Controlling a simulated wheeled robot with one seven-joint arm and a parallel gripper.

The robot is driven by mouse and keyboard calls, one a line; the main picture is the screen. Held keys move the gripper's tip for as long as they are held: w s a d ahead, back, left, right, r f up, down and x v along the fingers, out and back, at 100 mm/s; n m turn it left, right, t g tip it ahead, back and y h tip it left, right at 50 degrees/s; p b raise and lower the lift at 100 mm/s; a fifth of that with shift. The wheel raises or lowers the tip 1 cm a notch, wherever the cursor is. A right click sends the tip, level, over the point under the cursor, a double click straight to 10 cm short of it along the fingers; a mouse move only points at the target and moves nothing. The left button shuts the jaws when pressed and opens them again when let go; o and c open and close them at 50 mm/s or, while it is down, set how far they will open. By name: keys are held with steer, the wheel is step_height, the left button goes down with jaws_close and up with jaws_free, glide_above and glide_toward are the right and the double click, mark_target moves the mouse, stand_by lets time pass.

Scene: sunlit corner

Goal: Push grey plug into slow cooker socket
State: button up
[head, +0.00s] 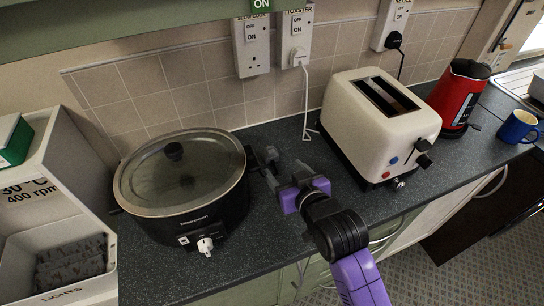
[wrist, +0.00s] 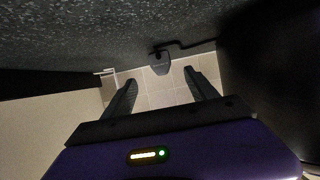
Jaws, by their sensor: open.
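The grey plug (head: 270,154) lies on the dark counter just right of the slow cooker, with a black cable. In the wrist view the plug (wrist: 160,62) shows ahead of the fingertips, roughly between them. My gripper (head: 284,169) is open and low over the counter, on the near side of the plug. Both fingers of my gripper (wrist: 161,78) are apart with nothing held. The slow cooker socket (head: 251,50) is a white wall plate above the tiles, with an OFF/ON switch and no plug in it.
The slow cooker (head: 185,190) stands left of my gripper, and the cream toaster (head: 375,120) stands to the right. The toaster's white plug (head: 298,57) and hanging cable are right of the socket. A red kettle (head: 460,95) and blue mug (head: 517,127) are farther right.

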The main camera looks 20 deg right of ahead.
mark_target(273, 158)
steer(key=shift+b+x, duration=2.3)
steer(key=shift+x, duration=2.15)
steer(key=shift+p, duration=0.4)
jaws_close()
steer(key=shift+s, duration=0.1)
steer(key=shift+s+p, duration=1.35)
steer(key=shift+s, duration=1.55)
steer(key=shift+r, duration=0.1)
